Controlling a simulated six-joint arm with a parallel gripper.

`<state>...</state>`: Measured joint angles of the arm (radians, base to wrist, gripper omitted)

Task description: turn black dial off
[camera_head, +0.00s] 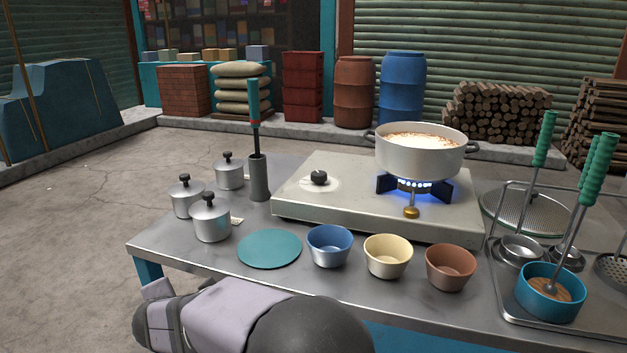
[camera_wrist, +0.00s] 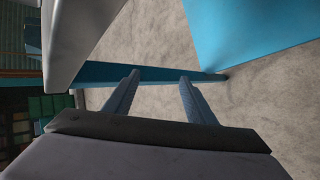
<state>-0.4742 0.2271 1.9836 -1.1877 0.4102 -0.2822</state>
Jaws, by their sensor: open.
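The black dial (camera_head: 319,178) sits on the left part of the stove top (camera_head: 345,210), on a pale round patch. A blue flame (camera_head: 418,184) burns at the burner on the right of the stove. A pot (camera_head: 420,155) of white liquid stands over that flame. My gripper (camera_wrist: 158,80) shows in the wrist view with its two fingers apart and nothing between them. It points at the floor and a blue table part, away from the dial. In the head view only my arm shows at the bottom, and my gripper is not visible there.
A teal disc (camera_head: 269,249) and blue (camera_head: 330,246), cream (camera_head: 387,258) and brown bowls (camera_head: 450,268) line the front. A utensil tray (camera_head: 497,308) is at right.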

